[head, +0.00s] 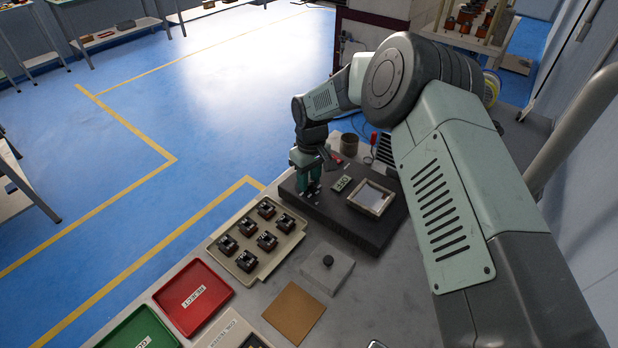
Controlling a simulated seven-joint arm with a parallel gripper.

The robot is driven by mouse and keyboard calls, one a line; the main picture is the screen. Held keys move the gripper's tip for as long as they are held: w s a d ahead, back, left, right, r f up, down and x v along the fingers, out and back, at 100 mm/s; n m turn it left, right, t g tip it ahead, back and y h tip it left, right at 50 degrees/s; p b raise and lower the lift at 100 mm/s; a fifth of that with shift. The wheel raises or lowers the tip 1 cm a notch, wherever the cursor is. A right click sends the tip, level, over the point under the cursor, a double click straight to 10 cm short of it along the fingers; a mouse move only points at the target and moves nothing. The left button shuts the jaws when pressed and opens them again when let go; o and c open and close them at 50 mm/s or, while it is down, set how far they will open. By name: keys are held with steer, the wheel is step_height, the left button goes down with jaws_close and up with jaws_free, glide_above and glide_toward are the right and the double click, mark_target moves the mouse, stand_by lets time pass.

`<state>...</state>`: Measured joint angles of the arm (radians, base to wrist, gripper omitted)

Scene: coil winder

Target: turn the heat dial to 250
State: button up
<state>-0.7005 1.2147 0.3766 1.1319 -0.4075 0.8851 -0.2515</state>
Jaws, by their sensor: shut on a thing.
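The dark, low heater unit (335,213) stands on the bench in the head view. My gripper (309,191) points down at the unit's left end, with its fingers low against the top. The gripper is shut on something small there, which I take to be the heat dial. The fingers hide the dial, and its scale and setting cannot be read from here. A small display or label panel (342,183) sits on the unit just right of the gripper; its text is too small to read. A pale framed plate (371,198) lies further right on the unit.
A beige tray (223,259) with several dark coil parts stands in front left. A red tray (193,296) and a green tray (138,332) lie nearer. A dark cup (349,144) stands behind.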

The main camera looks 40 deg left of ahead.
steer(key=n, duration=0.4)
steer(key=shift+n, duration=0.3)
steer(key=shift+n+h, duration=0.3)
steer(key=shift+n, duration=1.9)
steer(key=o, duration=1.1)
steer(key=shift+c, duration=0.2)
step_height(320, 180, up, 11)
steer(key=shift+w+a, duration=0.2)
steer(key=shift+w, duration=0.05)
